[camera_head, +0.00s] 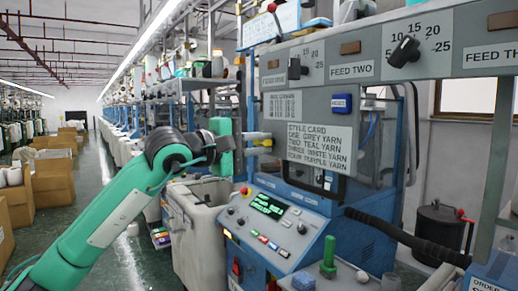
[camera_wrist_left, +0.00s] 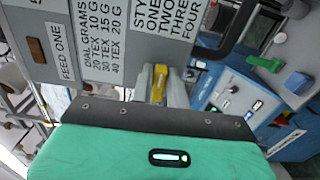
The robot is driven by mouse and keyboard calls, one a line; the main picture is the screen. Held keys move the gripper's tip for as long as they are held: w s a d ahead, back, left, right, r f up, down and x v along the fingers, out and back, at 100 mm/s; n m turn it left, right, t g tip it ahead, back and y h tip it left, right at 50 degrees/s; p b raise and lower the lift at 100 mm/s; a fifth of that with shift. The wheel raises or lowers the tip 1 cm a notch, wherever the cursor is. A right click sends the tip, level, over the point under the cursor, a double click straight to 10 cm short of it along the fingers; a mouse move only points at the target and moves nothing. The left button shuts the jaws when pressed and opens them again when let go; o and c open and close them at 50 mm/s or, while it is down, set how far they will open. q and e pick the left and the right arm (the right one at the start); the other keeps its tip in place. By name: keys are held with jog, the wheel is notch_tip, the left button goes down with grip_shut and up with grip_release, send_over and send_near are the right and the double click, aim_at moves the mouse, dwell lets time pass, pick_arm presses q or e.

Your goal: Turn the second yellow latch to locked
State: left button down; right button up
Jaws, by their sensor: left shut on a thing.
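My left gripper (camera_head: 257,138) reaches in from the left to the grey front of the knitting machine. It is shut on a small yellow latch (camera_head: 264,143), which lies just below the white number label. In the left wrist view the yellow latch (camera_wrist_left: 161,82) sits between the two pale fingers of my left gripper (camera_wrist_left: 160,88). The fingers hide part of it, and I cannot tell whether it stands at locked. No other yellow latch shows clearly, so I cannot tell its place in the row. My right gripper is not in view.
A style card (camera_head: 319,147) is right of the latch. Below are a blue control panel (camera_head: 282,226) with a lit display and a grey bin (camera_head: 196,212). Cardboard boxes (camera_head: 52,183) line the left aisle.

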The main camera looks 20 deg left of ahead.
pick_arm(q)
jog(key=shift+f+m, duration=0.1)
jog(key=shift+m, duration=0.2)
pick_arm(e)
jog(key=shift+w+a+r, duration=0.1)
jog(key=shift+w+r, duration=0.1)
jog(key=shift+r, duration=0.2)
pick_arm(q)
jog(key=c, duration=1.4)
grip_release()
jog(key=shift+s+a, duration=0.1)
jog(key=shift+s+a, duration=0.2)
jog(key=shift+s, duration=0.05)
jog(key=shift+b+v, duration=1.5)
jog(key=shift+v, duration=4.95)
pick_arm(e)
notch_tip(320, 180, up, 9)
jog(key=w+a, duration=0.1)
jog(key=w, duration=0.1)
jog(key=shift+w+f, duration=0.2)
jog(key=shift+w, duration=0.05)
